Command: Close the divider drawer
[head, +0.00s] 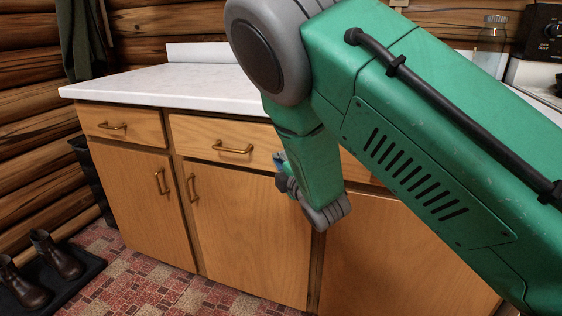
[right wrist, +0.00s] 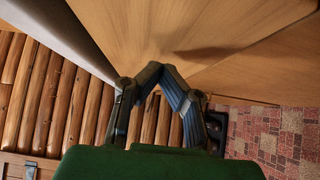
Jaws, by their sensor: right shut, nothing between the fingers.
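Wooden drawers sit under the white countertop in the head view. The left drawer (head: 122,124) and the middle drawer (head: 205,133) each have a brass handle. The middle drawer has a dark line under its front; I cannot tell which is the divider drawer or how far any is out. My right gripper (head: 281,162) is by the right end of the middle drawer front, partly hidden by my arm. In the right wrist view its fingers (right wrist: 159,68) meet, shut and empty, against a view of wood panels (right wrist: 200,30); contact is unclear. My left gripper is not in view.
The white countertop (head: 150,88) overhangs the drawers. Cabinet doors (head: 140,200) with brass handles are below. Boots (head: 55,255) stand on a dark mat at the left. The patterned red floor (head: 150,285) before the cabinet is clear. My right arm hides the cabinet's right part.

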